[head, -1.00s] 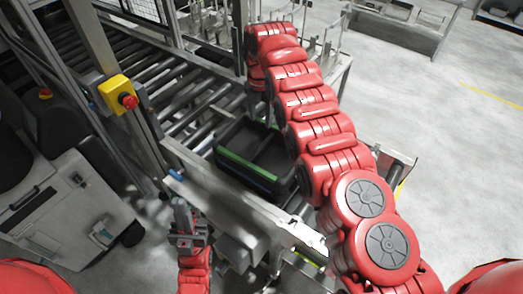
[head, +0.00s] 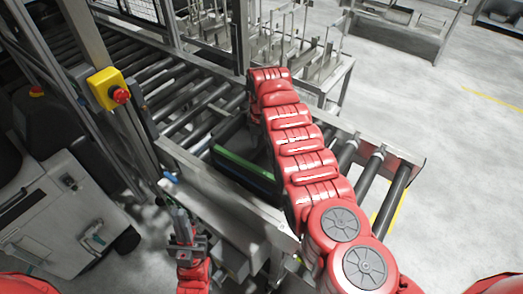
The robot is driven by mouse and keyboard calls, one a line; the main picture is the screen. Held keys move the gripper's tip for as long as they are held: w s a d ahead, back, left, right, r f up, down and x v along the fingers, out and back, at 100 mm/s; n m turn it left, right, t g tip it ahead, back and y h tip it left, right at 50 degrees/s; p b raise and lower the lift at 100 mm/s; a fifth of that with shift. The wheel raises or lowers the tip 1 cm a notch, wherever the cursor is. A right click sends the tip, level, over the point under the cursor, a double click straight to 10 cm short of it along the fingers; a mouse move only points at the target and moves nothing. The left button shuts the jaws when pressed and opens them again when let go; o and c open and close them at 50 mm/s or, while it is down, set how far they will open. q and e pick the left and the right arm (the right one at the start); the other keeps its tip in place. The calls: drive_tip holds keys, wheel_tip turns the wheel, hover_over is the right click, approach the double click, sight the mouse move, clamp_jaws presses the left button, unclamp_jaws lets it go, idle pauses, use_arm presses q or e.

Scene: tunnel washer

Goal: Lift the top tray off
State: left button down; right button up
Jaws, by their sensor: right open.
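My left gripper (head: 181,222) points upward in front of the conveyor's near rail, apart from the tray. Its fingers look close together, but the gap between them is unclear.
The roller conveyor (head: 180,112) runs to the upper left, with bare rollers right of my right arm. A metal near rail (head: 225,200) edges it. A post carries a yellow box with a red button (head: 121,96). A metal rack (head: 300,60) stands behind.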

drive_tip(key=shift+f, duration=0.4)
clamp_jaws()
drive_tip(key=shift+a+r, duration=0.1)
